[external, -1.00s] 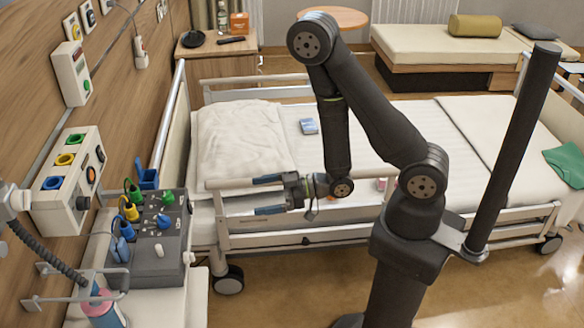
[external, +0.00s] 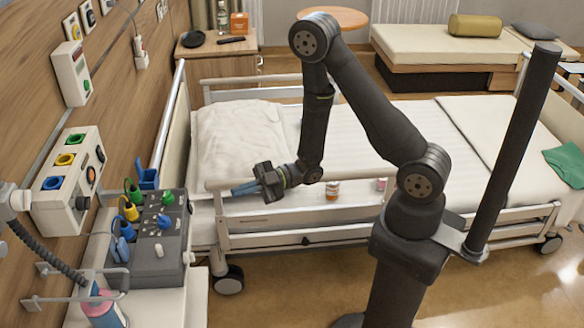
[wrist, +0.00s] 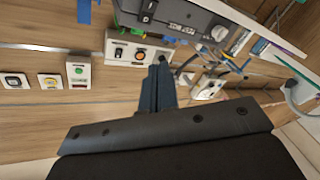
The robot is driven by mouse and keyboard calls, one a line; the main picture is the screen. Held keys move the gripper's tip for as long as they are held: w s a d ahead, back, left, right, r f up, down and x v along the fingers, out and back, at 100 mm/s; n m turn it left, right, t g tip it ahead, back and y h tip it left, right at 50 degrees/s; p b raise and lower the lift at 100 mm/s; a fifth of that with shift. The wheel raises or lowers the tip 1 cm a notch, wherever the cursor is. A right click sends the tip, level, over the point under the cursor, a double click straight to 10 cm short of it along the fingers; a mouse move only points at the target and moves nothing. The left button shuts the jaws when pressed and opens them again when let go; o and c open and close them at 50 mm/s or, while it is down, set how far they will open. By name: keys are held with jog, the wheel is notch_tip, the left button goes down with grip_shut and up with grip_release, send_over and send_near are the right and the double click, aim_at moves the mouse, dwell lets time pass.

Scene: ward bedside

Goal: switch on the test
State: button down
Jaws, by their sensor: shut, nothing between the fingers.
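The bed rail (external: 350,172) runs below my gripper. A white wall box (external: 75,75) with a green button is higher up the wall. A bottle (external: 102,308) and coiled hose (external: 50,250) are at the lower left.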

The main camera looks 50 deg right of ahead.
jog(key=w+d+f+n+g, duration=0.2)
jog(key=w+d+n+g, duration=0.3)
jog(key=n, duration=1)
jog(key=shift+f+g, duration=0.25)
jog(key=shift+g, duration=0.95)
send_near(190, 207)
jog(key=s+a+f, duration=0.3)
jog(key=shift+w+a, duration=1.25)
jog(key=shift+a, duration=0.2)
